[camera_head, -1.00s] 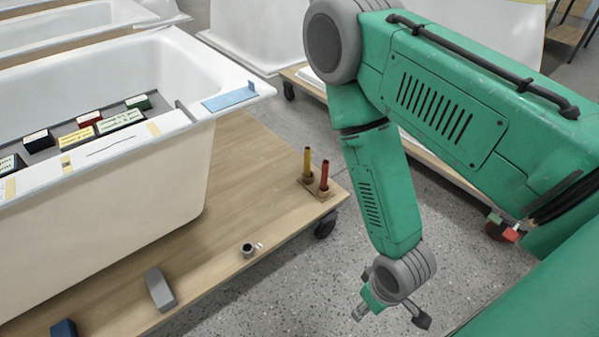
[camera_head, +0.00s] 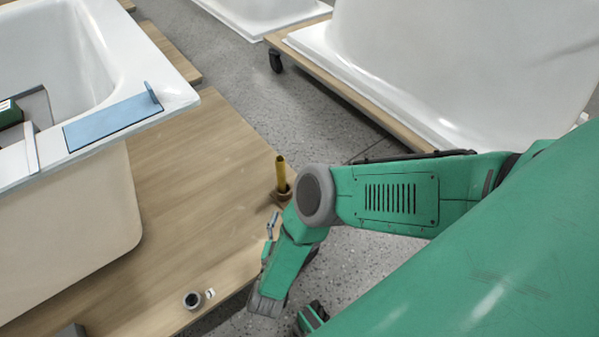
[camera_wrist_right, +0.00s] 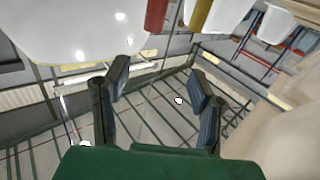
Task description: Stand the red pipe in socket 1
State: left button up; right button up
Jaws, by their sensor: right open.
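The red pipe (camera_wrist_right: 157,14) shows at the top of the right wrist view, next to the yellow pipe (camera_wrist_right: 198,14). In the head view the yellow pipe (camera_head: 281,174) stands upright in a brown holder, and the red pipe is hidden, with my right arm over that area. A small dark round socket (camera_head: 192,301) with a white mark beside it sits near the board's front edge; its number is unreadable. My right gripper (camera_wrist_right: 158,74) is open and empty in the wrist view, with the pipes beyond its fingertips. My left gripper is out of view.
A white bathtub (camera_head: 108,62) with a blue bracket (camera_head: 112,121) on its rim stands at the left of the wooden board (camera_head: 190,185). More tub shells stand behind on a wheeled board. The board between tub and pipes is clear.

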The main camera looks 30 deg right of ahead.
jog(key=b+x, duration=0.2)
jog(key=x, duration=0.2)
jog(key=f+b+x, duration=0.1)
jog(key=b+x, duration=0.1)
jog(key=x, duration=0.3)
jog(key=s+d+b+x, duration=0.1)
jog(key=b+x, duration=0.2)
jog(key=x, duration=0.2)
jog(key=shift+f, duration=0.15)
jog(key=shift+d, duration=0.15)
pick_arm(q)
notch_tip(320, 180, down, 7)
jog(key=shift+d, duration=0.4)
pick_arm(e)
jog(key=shift+a, duration=0.45)
grip_shut()
